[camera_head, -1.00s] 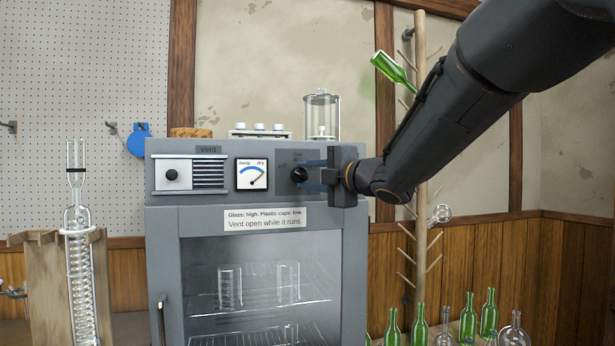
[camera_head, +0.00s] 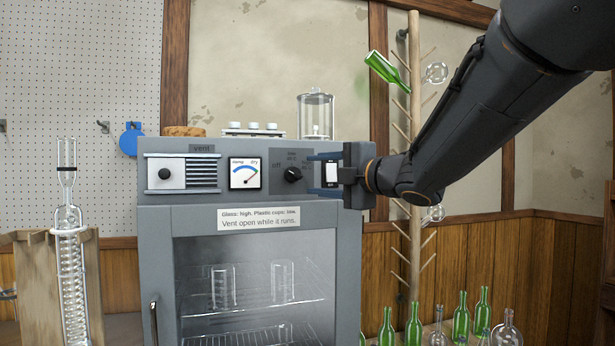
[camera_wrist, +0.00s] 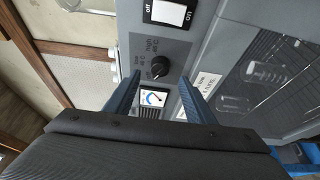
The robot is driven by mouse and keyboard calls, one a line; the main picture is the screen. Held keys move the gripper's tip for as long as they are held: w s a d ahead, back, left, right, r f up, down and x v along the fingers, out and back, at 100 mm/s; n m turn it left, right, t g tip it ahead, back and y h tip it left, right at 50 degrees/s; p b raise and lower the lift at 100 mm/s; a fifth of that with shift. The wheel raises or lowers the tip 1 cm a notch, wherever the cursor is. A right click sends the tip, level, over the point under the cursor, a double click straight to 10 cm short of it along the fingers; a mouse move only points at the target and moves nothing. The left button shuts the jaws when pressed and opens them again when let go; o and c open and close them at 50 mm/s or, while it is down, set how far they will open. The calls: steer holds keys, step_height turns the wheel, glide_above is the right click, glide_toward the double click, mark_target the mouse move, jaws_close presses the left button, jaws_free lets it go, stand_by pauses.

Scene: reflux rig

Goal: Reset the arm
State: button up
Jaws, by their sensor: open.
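My gripper (camera_head: 322,172) is open and empty in front of the grey drying oven (camera_head: 350,240). Its two blue fingers are spread one above the other, to the right of the black dial knob (camera_head: 293,175). A white rocker switch (camera_head: 331,173) shows between the fingers in the head view; I cannot tell a gap there exactly. In the wrist view, the fingers (camera_wrist: 158,92) frame the gauge (camera_wrist: 153,98), with the knob (camera_wrist: 160,67) just beyond and the switch (camera_wrist: 168,12) at the top edge. The knob stands clear of the fingers.
A glass jar (camera_head: 315,116) and a white rack (camera_head: 253,131) stand on the oven. A glass condenser (camera_head: 72,270) in a wooden stand is at left. A peg drying rack (camera_head: 415,200) and several bottles (camera_head: 461,318) are at right, behind and below my arm.

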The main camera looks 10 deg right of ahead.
steer(key=shift+s+d, duration=0.35)
steer(key=shift+s, duration=0.25)
steer(key=s+d+f+m+g+h+p, duration=0.1)
steer(key=s+d+f+m+g+h, duration=0.15)
steer(key=f+m, duration=0.4)
steer(key=s+d+f+m+g+h+p, duration=0.1)
steer(key=s+d+f+m+h+p, duration=0.2)
steer(key=f, duration=0.6)
steer(key=s+d+f+m+g+h, duration=0.1)
steer(key=d+f+m+g+h, duration=0.2)
steer(key=f+m, duration=0.45)
steer(key=s+a+f+m+g+p, duration=0.1)
steer(key=s+f+m+g, duration=0.1)
steer(key=s, duration=0.6)
steer(key=s+a+f+m+g+p, duration=0.1)
steer(key=s+f+m+g, duration=0.2)
steer(key=s+f, duration=0.4)
steer(key=s+a+f+m+g+p, duration=0.1)
steer(key=s+f+g, duration=0.3)
steer(key=s, duration=0.5)
steer(key=shift+a+f+m, duration=0.6)
steer(key=shift+f+m, duration=0.1)
steer(key=shift+f, duration=0.05)
steer(key=shift+h, duration=0.25)
